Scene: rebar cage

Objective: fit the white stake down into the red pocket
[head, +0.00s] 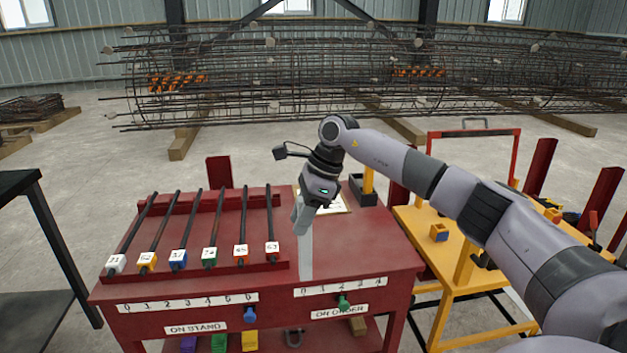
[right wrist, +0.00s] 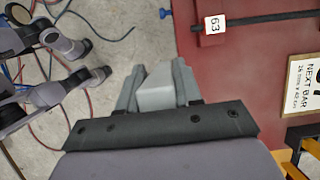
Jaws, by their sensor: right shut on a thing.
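My right gripper (head: 301,222) points down over the front of the red table. It is shut on the white stake (head: 305,258), a pale, flat-sided piece that hangs nearly upright below the fingers. In the right wrist view the stake (right wrist: 156,92) sits between the two grey fingers of the gripper (right wrist: 157,88). In the head view its lower end overlaps the table's front edge, and I cannot tell whether it touches anything. I cannot pick out the red pocket for certain. My left gripper does not show.
The red table (head: 375,240) carries a rack of dark bars with numbered tags (head: 272,249) left of the stake. A blue knob (head: 250,314) and a green knob (head: 343,302) sit on its front. A yellow cart (head: 455,240) stands right. Red posts (head: 540,166) stand farther right.

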